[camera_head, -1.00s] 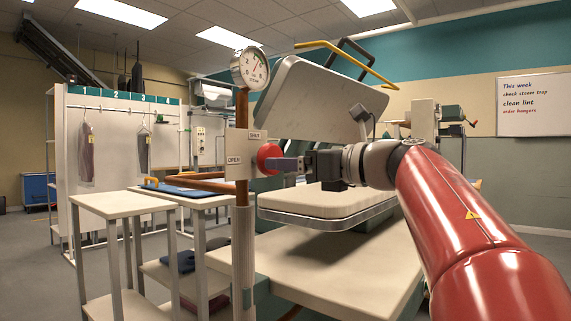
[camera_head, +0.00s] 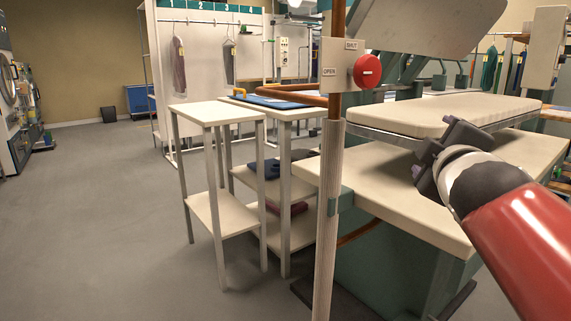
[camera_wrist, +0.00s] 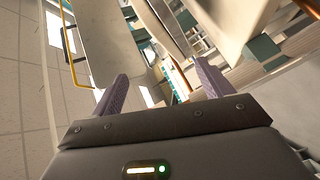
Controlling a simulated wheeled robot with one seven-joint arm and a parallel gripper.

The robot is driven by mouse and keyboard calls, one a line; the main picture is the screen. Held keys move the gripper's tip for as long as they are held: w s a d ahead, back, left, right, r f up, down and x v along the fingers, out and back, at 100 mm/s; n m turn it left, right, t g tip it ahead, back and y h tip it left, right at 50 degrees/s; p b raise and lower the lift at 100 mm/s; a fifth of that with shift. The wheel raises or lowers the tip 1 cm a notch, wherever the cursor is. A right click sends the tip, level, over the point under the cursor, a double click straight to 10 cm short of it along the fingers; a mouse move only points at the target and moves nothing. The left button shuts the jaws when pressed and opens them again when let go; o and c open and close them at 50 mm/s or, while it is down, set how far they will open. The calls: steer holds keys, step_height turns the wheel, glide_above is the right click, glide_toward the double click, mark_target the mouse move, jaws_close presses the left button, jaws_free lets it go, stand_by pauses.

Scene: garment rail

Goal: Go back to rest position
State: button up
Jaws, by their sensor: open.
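My gripper (camera_head: 434,146) is at the right in the head view, in front of the press's padded board. Its jaws are apart with nothing between them. In the wrist view my gripper (camera_wrist: 160,88) shows two ribbed purple-grey fingers spread wide, with only distant background between them. The red valve knob (camera_head: 367,71) sits on a pale panel (camera_head: 341,58) marked OPEN and SHUT, on the upright pipe. My gripper is to the right of the knob and below it in the picture, clear of it. My red forearm enters from the lower right.
The steam press has a padded board (camera_head: 445,112) and a pale tabletop (camera_head: 400,185) below. The vertical pipe (camera_head: 327,215) stands left of it. A white side table (camera_head: 219,113) and a garment rail are further left. The floor (camera_head: 95,215) at left is open.

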steer(key=s+a+f+m+g+y, duration=0.1)
steer(key=s+a+f+m+g, duration=0.2)
steer(key=s+f, duration=0.3)
steer(key=s+a+f+m+g+y+p, duration=0.1)
steer(key=s+a+f+m+g, duration=0.2)
steer(key=f, duration=0.9)
steer(key=s+a+f+m+g+y, duration=0.2)
steer(key=s+a+f+m+g, duration=0.1)
steer(key=s+f, duration=0.6)
steer(key=shift+s+a+m+g, duration=0.15)
steer(key=shift+a+m+g, duration=0.1)
steer(key=shift+m+g, duration=0.7)
